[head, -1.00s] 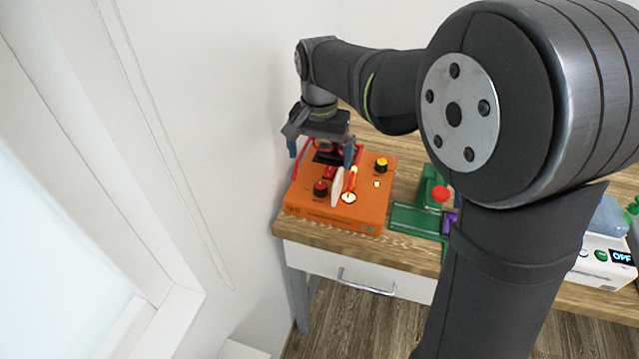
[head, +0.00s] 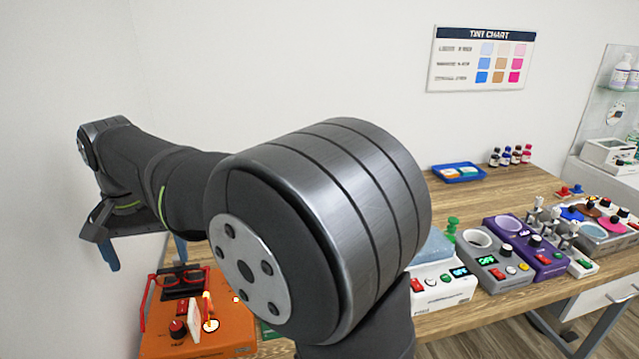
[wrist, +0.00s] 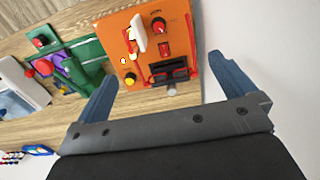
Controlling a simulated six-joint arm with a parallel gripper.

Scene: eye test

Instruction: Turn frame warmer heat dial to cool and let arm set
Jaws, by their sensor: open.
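The orange box (head: 225,338), which I take for the frame warmer, sits at the left end of the bench; its label is unreadable. It has a red dial with a black base (head: 178,328) and a yellow dial (wrist: 130,79), which my arm hides in the head view. Which is the heat dial, and its setting, I cannot tell. A white upright paddle (head: 194,322) stands beside the red dial. A dark frame-shaped piece (head: 184,282) lies at the back between red side bars. My gripper (wrist: 165,72) is open and empty above the box's back edge, apart from both dials.
The white wall is close on the left. A green device (wrist: 85,52) stands beside the orange box. Grey (head: 490,262) and purple (head: 535,262) control boxes stand further right. A blue tray (head: 459,173) and small bottles sit at the back; the bench before them is partly clear.

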